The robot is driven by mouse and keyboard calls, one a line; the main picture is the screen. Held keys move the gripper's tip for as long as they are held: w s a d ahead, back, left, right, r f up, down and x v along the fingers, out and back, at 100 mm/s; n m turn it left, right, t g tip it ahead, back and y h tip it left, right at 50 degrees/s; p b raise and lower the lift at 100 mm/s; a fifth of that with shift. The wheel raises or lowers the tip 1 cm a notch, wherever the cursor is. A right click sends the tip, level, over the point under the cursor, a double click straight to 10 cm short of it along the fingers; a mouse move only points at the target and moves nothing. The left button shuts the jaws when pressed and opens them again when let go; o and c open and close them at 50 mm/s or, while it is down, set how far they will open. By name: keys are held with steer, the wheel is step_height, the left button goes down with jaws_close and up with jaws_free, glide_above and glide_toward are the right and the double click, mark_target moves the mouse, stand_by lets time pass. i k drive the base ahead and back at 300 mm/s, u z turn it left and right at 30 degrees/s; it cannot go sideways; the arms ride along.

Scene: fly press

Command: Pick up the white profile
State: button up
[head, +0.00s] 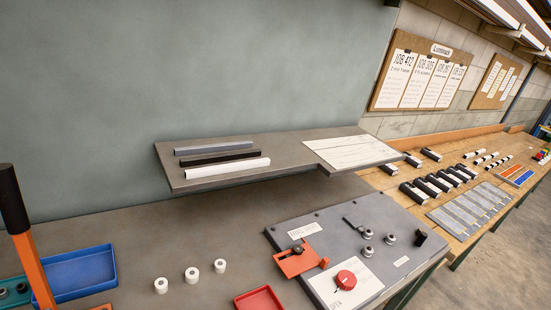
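The white profile (227,168) is a long bar lying on a raised grey shelf (283,158) in the head view, near the shelf's front edge. A black profile (217,157) lies just behind it, and a grey profile (213,145) lies behind that. The three lie roughly parallel with small gaps. Nothing covers the white profile. My gripper does not show in this view.
An orange bar with a black grip (12,200) stands at the left. Below the shelf are a blue tray (82,272), several white rings (191,274), a red tray (260,299) and a grey fixture plate (340,225). A wooden bench (420,205) with parts stands right.

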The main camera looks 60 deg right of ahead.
mark_target(204, 171)
steer(key=z, duration=0.5)
steer(key=i, duration=0.95)
steer(key=z, duration=0.6)
steer(key=k, duration=0.7)
steer(key=z, duration=0.25)
steer(key=i, duration=0.75)
steer(key=u, duration=0.15)
